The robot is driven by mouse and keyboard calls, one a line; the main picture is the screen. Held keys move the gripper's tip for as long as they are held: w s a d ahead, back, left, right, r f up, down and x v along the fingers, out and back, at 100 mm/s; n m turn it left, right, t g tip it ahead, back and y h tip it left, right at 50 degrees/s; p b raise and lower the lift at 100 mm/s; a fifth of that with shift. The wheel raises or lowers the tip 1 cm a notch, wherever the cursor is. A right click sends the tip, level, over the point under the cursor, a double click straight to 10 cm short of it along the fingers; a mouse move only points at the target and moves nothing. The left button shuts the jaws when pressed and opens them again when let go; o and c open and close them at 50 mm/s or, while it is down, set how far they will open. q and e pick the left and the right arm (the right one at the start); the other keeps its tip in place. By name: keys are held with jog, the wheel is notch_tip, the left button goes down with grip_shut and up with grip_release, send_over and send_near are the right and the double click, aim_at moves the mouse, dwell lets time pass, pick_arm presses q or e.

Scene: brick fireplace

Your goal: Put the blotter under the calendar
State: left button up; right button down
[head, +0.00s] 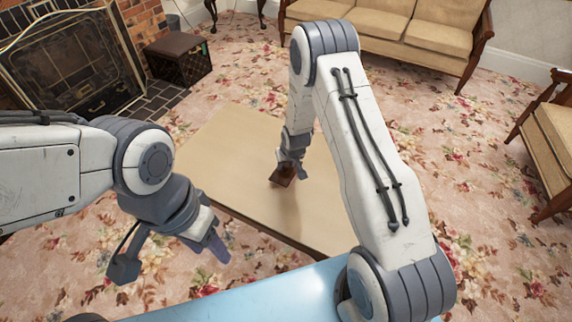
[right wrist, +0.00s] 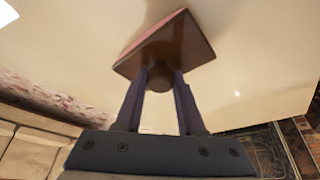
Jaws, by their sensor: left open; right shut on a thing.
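The blotter (head: 284,176) is a small brown wooden piece with a round knob, over the table in the head view. In the right wrist view the blotter (right wrist: 172,42) shows its squarish plate and its knob. My right gripper (head: 292,166) is shut on the knob; its two fingers (right wrist: 160,80) press it from both sides. I cannot tell whether the plate touches the table. My left gripper (head: 216,248) is open and empty, in front of the table's near left edge. I cannot make out a calendar; my right arm hides part of the table.
The low beige table (head: 225,160) looks bare to the left of the blotter. A sofa (head: 400,22), an armchair (head: 555,125), a dark box (head: 178,58) and a brick fireplace (head: 75,65) stand around.

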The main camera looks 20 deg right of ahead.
jog(key=shift+f, duration=0.2)
jog(key=c, duration=0.5)
grip_release()
jog(key=shift+r, duration=0.1)
